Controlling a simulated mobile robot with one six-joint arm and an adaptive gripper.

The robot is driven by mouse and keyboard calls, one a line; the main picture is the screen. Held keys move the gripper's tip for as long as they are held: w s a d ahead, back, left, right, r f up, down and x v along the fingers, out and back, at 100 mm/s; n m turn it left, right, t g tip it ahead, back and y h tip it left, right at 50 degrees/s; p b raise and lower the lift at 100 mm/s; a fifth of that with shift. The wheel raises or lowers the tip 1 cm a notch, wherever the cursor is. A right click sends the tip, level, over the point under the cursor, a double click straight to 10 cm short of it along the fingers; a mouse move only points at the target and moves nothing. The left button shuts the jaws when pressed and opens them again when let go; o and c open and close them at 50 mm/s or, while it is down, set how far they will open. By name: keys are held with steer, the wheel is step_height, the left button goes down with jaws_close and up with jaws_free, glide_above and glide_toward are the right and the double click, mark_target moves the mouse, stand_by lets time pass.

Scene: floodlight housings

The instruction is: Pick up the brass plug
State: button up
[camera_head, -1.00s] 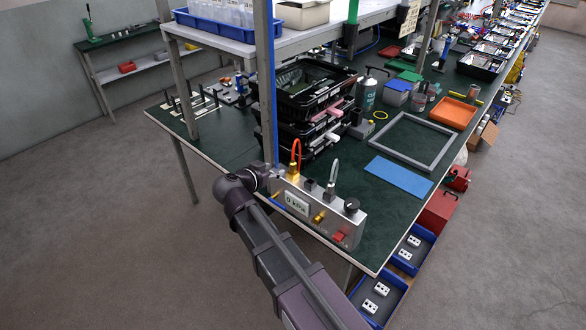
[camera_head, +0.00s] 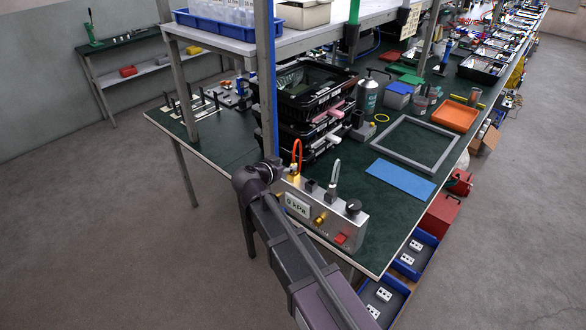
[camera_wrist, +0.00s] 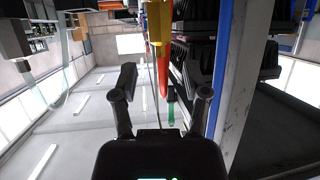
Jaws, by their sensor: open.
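The brass plug (camera_head: 294,178) stands on top of the left end of a grey metal pressure box (camera_head: 328,222), with an orange hose (camera_head: 298,150) rising from it. In the wrist view the plug (camera_wrist: 158,30) is yellow and enters from the top edge, its hose running down between my fingers in the picture. My gripper (camera_wrist: 161,97) is open, with a finger on each side and nothing held. In the head view my gripper (camera_head: 276,167) is just left of the plug, partly hidden by my wrist. I cannot tell whether it touches the plug.
A blue post (camera_head: 268,90) rises close behind my gripper. Black crates (camera_head: 310,90) are stacked behind it. A blue mat (camera_head: 400,178) and a grey frame lie to the right.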

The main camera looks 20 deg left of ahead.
mark_target(293, 160)
steer(key=shift+b+x, duration=0.8)
steer(key=shift+x, duration=1.7)
steer(key=shift+r, duration=0.15)
jaws_close()
